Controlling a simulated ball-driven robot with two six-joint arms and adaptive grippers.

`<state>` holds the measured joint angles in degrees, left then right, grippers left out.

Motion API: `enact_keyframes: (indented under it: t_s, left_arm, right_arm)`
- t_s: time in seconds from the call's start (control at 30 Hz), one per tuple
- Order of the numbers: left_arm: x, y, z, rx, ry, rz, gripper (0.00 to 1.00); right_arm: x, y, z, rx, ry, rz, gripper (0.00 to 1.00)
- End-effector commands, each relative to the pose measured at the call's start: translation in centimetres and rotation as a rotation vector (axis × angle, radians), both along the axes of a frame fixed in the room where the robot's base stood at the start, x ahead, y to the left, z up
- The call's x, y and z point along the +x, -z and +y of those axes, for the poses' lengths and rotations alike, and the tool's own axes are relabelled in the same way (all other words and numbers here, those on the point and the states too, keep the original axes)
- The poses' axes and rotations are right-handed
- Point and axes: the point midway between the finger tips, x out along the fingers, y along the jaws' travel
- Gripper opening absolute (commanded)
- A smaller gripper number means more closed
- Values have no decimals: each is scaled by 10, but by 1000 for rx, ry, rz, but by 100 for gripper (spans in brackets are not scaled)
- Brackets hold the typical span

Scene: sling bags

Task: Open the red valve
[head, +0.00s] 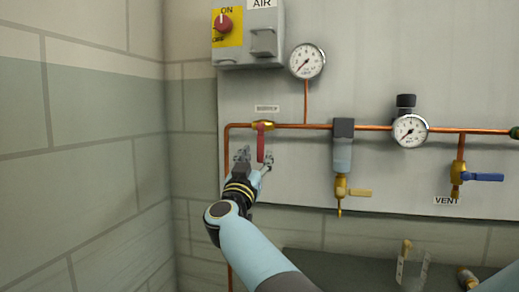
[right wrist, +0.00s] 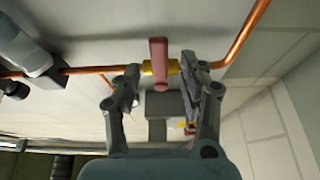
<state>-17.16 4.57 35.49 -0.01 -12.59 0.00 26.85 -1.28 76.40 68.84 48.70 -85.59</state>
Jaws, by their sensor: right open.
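The red valve handle (head: 261,146) hangs straight down from a brass body (head: 263,125) on the copper pipe, at the left part of the wall panel. My right gripper (head: 255,161) is open just in front of the handle's lower part, with its fingers spread to either side. In the right wrist view the red handle (right wrist: 159,60) shows in the gap between the fingertips of my right gripper (right wrist: 160,72); whether either finger touches it I cannot tell. The handle looks free of any grip. My left gripper is not in view.
The copper pipe (head: 300,126) runs across the panel. A pressure gauge (head: 307,61), a filter unit (head: 342,152), a regulator gauge (head: 410,131) and a blue vent handle (head: 486,177) are to the right. A switch box (head: 262,43) is above. A dark surface (head: 340,264) lies below.

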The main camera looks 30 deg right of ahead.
Motion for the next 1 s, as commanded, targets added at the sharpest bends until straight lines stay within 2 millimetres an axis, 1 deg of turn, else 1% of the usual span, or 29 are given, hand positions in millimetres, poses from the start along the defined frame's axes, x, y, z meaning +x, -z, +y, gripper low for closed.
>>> enact_keyframes:
  t_s: [0.1,0.23,0.37,0.6,0.67,0.93,1.0]
  left_arm:
    - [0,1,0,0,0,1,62]
    - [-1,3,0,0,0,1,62]
    - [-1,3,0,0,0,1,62]
    - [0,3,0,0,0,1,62]
    - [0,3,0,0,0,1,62]
    - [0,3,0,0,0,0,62]
    - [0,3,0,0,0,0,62]
  right_arm:
    - [13,-9,-15,-2,0,-1,42]
    - [22,-14,-25,-1,0,-1,42]
    - [25,-16,-30,1,0,1,42]
    - [26,-16,-30,1,0,0,42]
    - [26,-16,-30,1,0,0,36]
    - [26,-16,-30,1,0,1,0]
    - [26,-16,-30,1,0,1,0]
